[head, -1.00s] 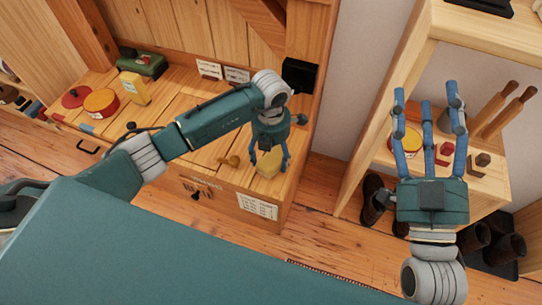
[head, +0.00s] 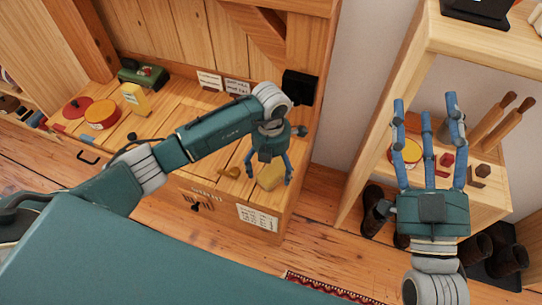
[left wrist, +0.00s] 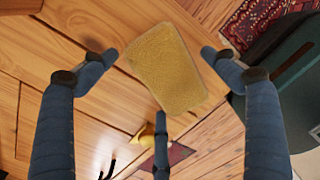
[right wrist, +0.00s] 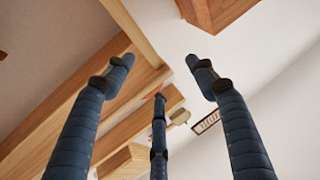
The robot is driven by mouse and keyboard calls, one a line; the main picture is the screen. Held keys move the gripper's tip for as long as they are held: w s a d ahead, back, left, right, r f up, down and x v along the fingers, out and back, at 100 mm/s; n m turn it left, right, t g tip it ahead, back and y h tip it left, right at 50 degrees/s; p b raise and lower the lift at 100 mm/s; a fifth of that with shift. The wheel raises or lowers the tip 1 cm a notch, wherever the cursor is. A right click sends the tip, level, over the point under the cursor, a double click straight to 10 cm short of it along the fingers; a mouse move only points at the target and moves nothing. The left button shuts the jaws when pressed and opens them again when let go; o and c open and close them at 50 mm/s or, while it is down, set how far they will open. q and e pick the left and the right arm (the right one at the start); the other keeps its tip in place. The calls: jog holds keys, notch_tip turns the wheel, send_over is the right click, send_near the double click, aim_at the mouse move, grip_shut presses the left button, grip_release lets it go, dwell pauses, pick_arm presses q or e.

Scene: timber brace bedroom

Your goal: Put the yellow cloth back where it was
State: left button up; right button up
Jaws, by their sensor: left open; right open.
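The yellow cloth (head: 270,176) is a folded pad on the right end of the wooden bench top, near its front edge. It also shows in the left wrist view (left wrist: 167,68), lying flat between and beyond my spread fingers. My left gripper (head: 268,173) is open just above the cloth, fingers pointing down, with nothing held. Whether its fingers touch the cloth I cannot tell. My right gripper (head: 428,110) is open and empty in front of the wooden shelf unit on the right, fingers pointing away; its wrist view shows no object between the fingers.
A small brass-coloured item (head: 229,172) lies left of the cloth. A yellow bottle (head: 135,98), an orange round tin (head: 102,111) and a green item (head: 142,74) stand at the bench's left. The shelf (head: 478,197) at right holds tools and blocks, with boots (head: 376,211) below.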

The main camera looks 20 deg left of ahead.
aim_at(271, 167)
pick_arm(q)
notch_tip(271, 167, up, 6)
jog(key=shift+f+p, duration=0.2)
jog(key=shift+p, duration=0.75)
notch_tip(271, 167, up, 6)
jog(key=p, duration=0.1)
jog(key=shift+r+p, duration=0.2)
jog(key=shift+p, duration=0.15)
pick_arm(e)
jog(key=s+d+f+g+h, duration=0.1)
jog(key=f+g, duration=0.4)
jog(key=f, duration=0.5)
jog(key=s+d+f+g+h, duration=0.2)
jog(key=f+g, duration=0.2)
jog(key=f, duration=0.6)
jog(key=shift+d+g+h, duration=0.15)
jog(key=shift+g+h, duration=0.15)
jog(key=shift+g, duration=0.1)
